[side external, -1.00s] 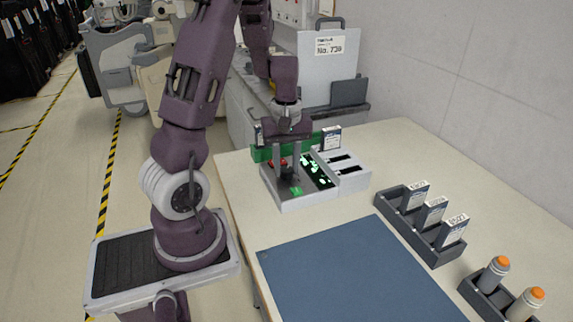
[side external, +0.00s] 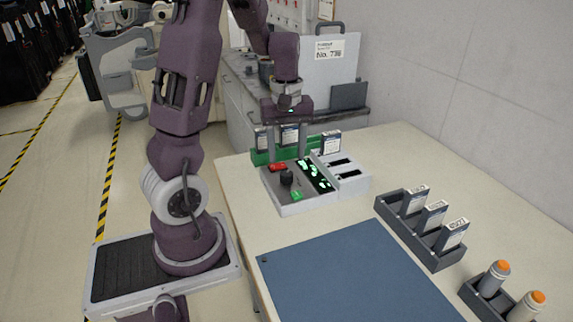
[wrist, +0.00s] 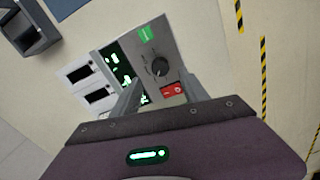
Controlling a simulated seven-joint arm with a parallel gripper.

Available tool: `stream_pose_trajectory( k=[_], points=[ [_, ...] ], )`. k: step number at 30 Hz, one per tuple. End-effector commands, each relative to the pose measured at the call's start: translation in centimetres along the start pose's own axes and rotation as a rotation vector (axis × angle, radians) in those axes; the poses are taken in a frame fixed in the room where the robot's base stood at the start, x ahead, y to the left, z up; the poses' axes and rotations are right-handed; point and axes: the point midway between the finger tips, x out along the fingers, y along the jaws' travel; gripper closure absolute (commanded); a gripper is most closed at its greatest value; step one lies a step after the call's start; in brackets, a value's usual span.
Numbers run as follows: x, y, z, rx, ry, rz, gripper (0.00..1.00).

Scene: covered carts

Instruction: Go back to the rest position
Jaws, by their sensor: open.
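My gripper (side external: 288,142) is above the back part of the grey control box (side external: 292,208), its two fingers apart with nothing between them. The box carries a red switch (side external: 278,168), a black knob (side external: 287,177), a lit green button (side external: 297,195) and a dark panel with glowing green marks (side external: 316,176). In the wrist view the fingers (wrist: 168,98) reach over the box, with the red switch (wrist: 173,90) and the knob (wrist: 160,67) showing between or just beyond them. The fingertips appear clear of the box.
A two-slot white unit (side external: 345,175) adjoins the box. Behind is a green rack (side external: 262,157) with labelled cards. A dark rack (side external: 420,228) of cards, a holder with orange-capped cylinders (side external: 497,276) and a blue mat (side external: 355,272) occupy the table. The wall is behind.

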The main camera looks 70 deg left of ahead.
Motion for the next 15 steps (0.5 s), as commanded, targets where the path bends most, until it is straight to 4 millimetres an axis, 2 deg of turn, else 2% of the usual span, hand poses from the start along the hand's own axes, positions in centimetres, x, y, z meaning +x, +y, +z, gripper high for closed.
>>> stream_pose_trajectory(
  k=[4, 15],
  points=[
    [-1.54, -0.02, -0.03, -0.001, 0.001, 0.000, 0.48],
    [-1.65, -0.04, 0.00, -0.001, 0.000, -0.001, 0.48]
  ],
)
